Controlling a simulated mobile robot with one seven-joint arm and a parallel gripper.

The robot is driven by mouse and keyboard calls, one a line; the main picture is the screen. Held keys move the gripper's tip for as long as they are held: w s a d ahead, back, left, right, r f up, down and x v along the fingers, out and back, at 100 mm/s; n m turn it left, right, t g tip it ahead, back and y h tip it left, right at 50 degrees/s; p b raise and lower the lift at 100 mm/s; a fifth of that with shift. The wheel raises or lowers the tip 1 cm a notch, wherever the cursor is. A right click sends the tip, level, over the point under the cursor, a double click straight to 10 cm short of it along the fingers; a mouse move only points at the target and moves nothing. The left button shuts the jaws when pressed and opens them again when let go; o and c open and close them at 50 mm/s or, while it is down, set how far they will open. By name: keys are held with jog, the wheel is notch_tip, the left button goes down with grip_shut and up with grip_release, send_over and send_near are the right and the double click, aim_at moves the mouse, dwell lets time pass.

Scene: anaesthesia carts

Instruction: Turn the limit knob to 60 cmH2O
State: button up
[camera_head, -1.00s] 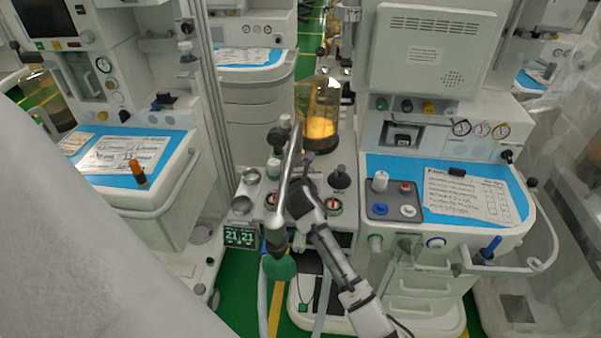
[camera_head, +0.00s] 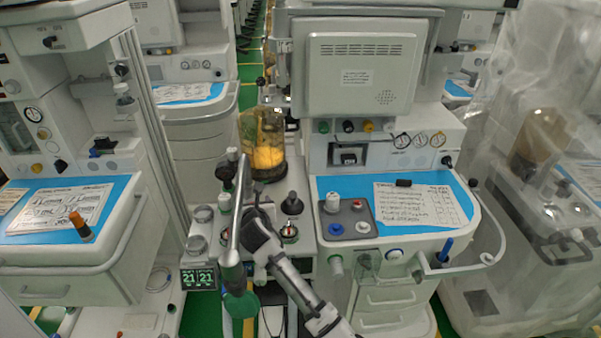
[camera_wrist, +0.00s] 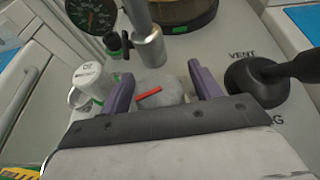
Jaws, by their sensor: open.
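In the wrist view, a pale grey rounded knob (camera_wrist: 168,88) with a red pointer line stands between the two purple fingers of my gripper (camera_wrist: 163,84). It looks like the limit knob; I can read no scale or number around it. The fingers are open, one on each side of it, and I cannot tell whether they touch it. The gripper body hides the knob's near side. In the head view, my dark gripper (camera_head: 256,232) is over the absorber block, behind a slanted metal tube (camera_head: 237,210), and the knob is hidden.
Right of the knob is a black lever (camera_wrist: 262,82) by the "VENT" lettering. Left of it is a white capped fitting (camera_wrist: 92,82), with a pressure gauge (camera_wrist: 92,14) behind. A metal post (camera_wrist: 147,45) rises close behind the knob. A bellows jar (camera_head: 262,145) stands farther back.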

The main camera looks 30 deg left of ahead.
jog(key=n+g+y, duration=0.2)
jog(key=n, duration=0.1)
jog(key=n+g+y+p, duration=0.1)
jog(key=shift+s+a+r+g, duration=0.1)
jog(key=shift+s+a+g, duration=0.15)
jog(key=shift+g, duration=0.15)
jog(key=shift+y, duration=0.3)
jog(key=b+v, duration=0.3)
jog(key=v, duration=0.4)
jog(key=b+v, duration=0.3)
jog(key=v, duration=0.4)
jog(key=shift+w+r, duration=0.15)
jog(key=shift+r, duration=0.1)
jog(key=w+d+r+m+t+h, duration=0.1)
jog(key=w+d+r+m+t, duration=0.3)
jog(key=m, duration=0.8)
jog(key=w+d+r+m+t, duration=0.4)
jog(key=d+r+m, duration=0.4)
jog(key=r+m, duration=0.4)
jog(key=shift+w+r+h, duration=0.4)
jog(key=shift+w, duration=0.3)
jog(key=shift+d, duration=0.1)
